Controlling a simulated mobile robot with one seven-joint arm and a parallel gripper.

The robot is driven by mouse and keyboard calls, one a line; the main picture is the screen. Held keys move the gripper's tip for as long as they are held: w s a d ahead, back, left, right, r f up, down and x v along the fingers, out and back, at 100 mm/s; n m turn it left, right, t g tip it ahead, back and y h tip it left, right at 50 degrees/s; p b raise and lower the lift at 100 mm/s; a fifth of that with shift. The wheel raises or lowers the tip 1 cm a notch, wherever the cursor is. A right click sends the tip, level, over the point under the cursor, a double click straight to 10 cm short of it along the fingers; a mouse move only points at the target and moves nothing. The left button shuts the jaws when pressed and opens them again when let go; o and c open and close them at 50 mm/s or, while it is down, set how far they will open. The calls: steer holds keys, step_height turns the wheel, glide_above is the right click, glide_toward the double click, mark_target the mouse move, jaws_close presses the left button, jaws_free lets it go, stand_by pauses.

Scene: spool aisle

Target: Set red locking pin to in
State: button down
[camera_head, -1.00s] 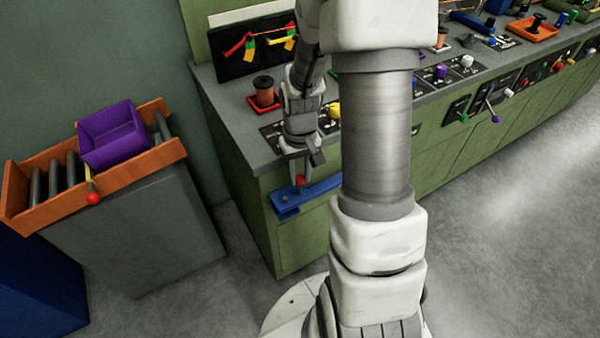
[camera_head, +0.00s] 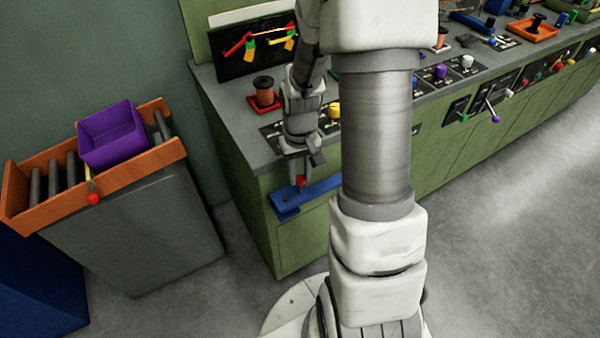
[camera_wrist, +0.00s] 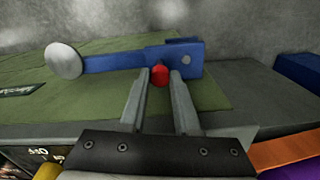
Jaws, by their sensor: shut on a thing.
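The red locking pin (camera_head: 301,181) shows as a small red knob at the blue bar (camera_head: 286,201) on the front of the green bench. In the wrist view the red pin (camera_wrist: 159,76) sits between my two fingertips, in front of the blue bar (camera_wrist: 115,63). My gripper (camera_head: 300,167) is above the bar, pointing down, and is shut on the red pin; its fingers also show in the wrist view (camera_wrist: 160,85). The pin's shaft and how deep it sits are hidden.
A purple bin (camera_head: 113,138) stands on an orange roller tray (camera_head: 130,171) at the left, with a red-knobbed lever (camera_head: 93,198) at its front. A copper spool (camera_head: 264,92) and several panel controls are on the bench. Floor between bench and tray stand is bare.

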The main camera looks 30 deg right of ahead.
mark_target(300, 178)
steer(key=shift+f+b, duration=0.9)
steer(key=shift+f, duration=0.45)
steer(key=c, duration=0.6)
jaws_free()
steer(key=shift+r, duration=0.1)
step_height(300, 178, up, 17)
steer(key=p, duration=0.4)
steer(key=shift+r, duration=0.2)
